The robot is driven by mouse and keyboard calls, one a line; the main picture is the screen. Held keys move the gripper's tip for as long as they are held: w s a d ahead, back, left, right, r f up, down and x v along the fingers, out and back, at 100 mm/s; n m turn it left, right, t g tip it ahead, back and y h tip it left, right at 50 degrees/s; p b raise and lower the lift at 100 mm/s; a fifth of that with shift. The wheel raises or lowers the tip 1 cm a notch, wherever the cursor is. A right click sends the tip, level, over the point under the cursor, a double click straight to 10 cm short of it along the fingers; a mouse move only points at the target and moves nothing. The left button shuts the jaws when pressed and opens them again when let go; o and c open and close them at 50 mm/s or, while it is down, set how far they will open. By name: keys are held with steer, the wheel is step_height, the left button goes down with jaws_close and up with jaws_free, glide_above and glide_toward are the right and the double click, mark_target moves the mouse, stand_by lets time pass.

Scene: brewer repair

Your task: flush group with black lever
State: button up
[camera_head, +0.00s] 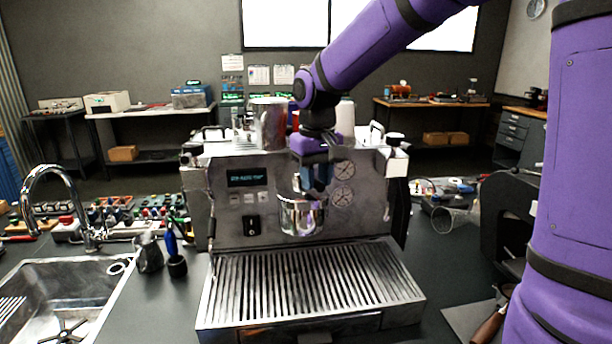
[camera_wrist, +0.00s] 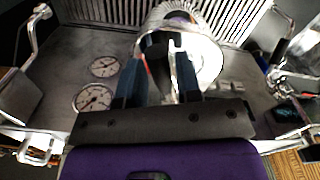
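The espresso machine (camera_head: 275,215) stands on the counter, with its chrome group (camera_head: 301,218) at the front. My gripper (camera_head: 315,188) is above and in front of the group, pointing down, and hides part of it. In the wrist view the two blue fingers of my gripper (camera_wrist: 160,70) are apart, with the chrome group (camera_wrist: 207,55) just beyond their tips. A short black part, apparently the black lever (camera_wrist: 158,58), shows between the fingers; I cannot tell whether either finger touches it.
The slatted drip tray (camera_head: 310,285) lies below the group. Two round gauges (camera_head: 343,183) are beside my gripper. A steam wand (camera_head: 211,235) hangs at the left. A metal pitcher (camera_head: 149,253) and the sink (camera_head: 65,290) are further left.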

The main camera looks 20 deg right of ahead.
steer(key=shift+a+m, duration=1.25)
steer(key=shift+m, duration=0.55)
steer(key=shift+w+a+m, duration=0.2)
steer(key=shift+a+m, duration=0.4)
steer(key=shift+m, duration=0.4)
steer(key=shift+w+a+m, duration=0.2)
steer(key=shift+a+m, duration=0.4)
steer(key=shift+m, duration=0.4)
steer(key=shift+s+d+n, duration=0.25)
steer(key=shift+d+n, duration=0.4)
steer(key=shift+n, duration=0.3)
steer(key=shift+s+d+n, duration=0.2)
steer(key=shift+d+n, duration=0.4)
steer(key=shift+n, duration=0.35)
steer(key=shift+d+n, duration=1.25)
steer(key=shift+n, duration=0.65)
steer(key=o, duration=0.4)
